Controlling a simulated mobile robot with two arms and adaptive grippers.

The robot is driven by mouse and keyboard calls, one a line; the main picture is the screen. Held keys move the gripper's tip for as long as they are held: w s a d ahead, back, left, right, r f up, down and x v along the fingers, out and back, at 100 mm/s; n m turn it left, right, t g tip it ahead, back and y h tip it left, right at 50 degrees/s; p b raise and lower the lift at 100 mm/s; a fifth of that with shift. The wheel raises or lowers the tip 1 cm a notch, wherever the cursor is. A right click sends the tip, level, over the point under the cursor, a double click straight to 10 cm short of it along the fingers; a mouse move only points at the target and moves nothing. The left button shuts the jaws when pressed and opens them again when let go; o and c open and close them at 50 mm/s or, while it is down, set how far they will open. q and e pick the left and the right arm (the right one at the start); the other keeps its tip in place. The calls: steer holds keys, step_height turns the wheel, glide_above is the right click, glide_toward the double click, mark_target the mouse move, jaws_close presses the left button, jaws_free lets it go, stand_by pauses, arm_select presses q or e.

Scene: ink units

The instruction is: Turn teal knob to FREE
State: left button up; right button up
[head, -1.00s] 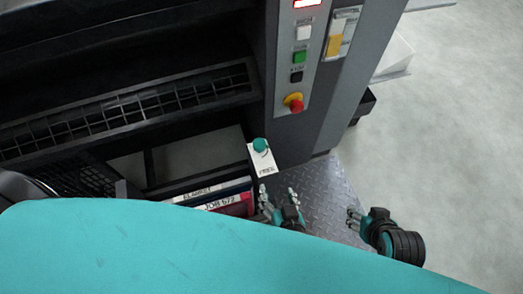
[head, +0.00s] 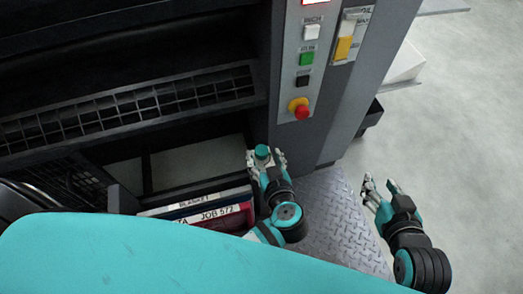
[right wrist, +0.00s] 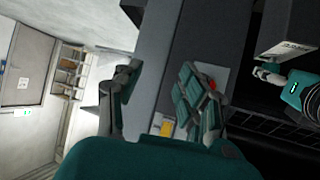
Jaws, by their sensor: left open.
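The teal knob (head: 262,152) sits on a small pale plate at the lower right of the machine's open bay. My left gripper (head: 265,160) is open, with its fingertips on either side of the knob; I cannot tell whether they touch it. The gripper hides most of the plate and its FREE label. My left gripper also shows at the right of the right wrist view (right wrist: 259,73), by a pale labelled plate. My right gripper (head: 381,186) is open and empty, out to the right over the floor. Its spread fingers fill the middle of the right wrist view (right wrist: 160,95).
A grey control panel with a white button (head: 312,32), a green button (head: 307,59), a black button (head: 303,81) and a red stop knob (head: 302,112) stands above right. Binders (head: 205,216) lie left of my left arm. Treadplate (head: 335,225) and open floor lie right.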

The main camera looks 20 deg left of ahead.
mark_target(262, 153)
arm_select(q)
steer(key=shift+x, duration=2.05)
arm_select(e)
steer(key=shift+w+a+r+t+y, duration=0.2)
steer(key=shift+w+r+t, duration=0.25)
steer(key=shift+r, duration=0.15)
steer(key=shift+w+a+r+t+y, duration=0.1)
steer(key=shift+w+a+r+t, duration=0.1)
steer(key=shift+w+r+t, duration=0.3)
steer(key=shift+s+r, duration=0.1)
arm_select(q)
steer(key=c, duration=1.2)
arm_select(e)
steer(key=shift+g, duration=0.25)
